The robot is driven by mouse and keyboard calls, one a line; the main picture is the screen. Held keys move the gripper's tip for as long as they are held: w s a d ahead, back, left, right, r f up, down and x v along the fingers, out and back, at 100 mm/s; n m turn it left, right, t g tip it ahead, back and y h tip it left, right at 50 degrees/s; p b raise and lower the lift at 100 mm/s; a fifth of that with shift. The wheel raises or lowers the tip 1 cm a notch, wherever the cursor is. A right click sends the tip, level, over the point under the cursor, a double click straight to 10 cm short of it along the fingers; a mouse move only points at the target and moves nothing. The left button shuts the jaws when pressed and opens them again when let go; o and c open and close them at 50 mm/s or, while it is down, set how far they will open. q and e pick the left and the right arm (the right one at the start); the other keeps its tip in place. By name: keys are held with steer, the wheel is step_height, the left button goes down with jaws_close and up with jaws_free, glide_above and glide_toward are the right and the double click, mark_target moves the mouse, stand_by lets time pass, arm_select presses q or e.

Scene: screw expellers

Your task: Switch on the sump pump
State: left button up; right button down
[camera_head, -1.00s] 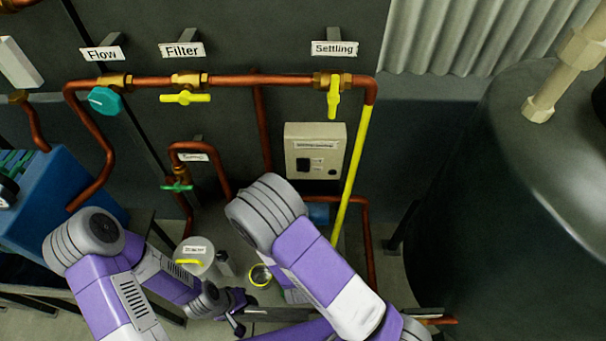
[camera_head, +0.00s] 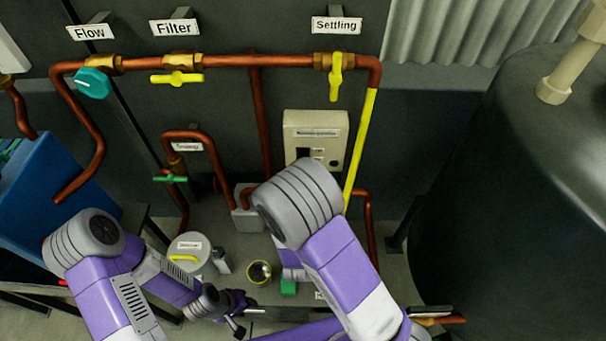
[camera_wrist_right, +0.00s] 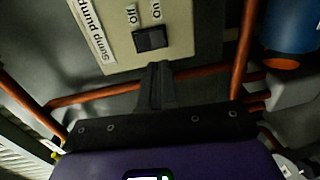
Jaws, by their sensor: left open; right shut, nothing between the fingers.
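The beige sump pump control box (camera_head: 325,127) is on the dark wall below the Settling valve. Its black rocker switch (camera_head: 303,154) is partly covered by my right arm. In the right wrist view the box (camera_wrist_right: 185,22) reads "Sump pump", with the black switch (camera_wrist_right: 151,38) beside "off" and "on". I cannot tell which side is pressed. My right gripper (camera_wrist_right: 156,72) is shut and empty, its tips just below the switch in that view; contact cannot be told. It is hidden in the head view. My left gripper (camera_head: 238,312) is open and empty, low in the middle.
Copper pipes (camera_head: 258,110) run along the wall, with yellow Filter and Settling valve handles (camera_head: 336,77) and a teal Flow knob (camera_head: 93,83). A lidded pot (camera_head: 187,246) and a yellow-rimmed cup (camera_head: 259,272) stand below. A large dark tank (camera_head: 500,190) fills the right.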

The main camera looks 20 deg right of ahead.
steer(key=b+x, duration=0.6)
steer(key=x, duration=0.4)
steer(key=shift+w+d+f, duration=0.1)
steer(key=shift+d, duration=0.05)
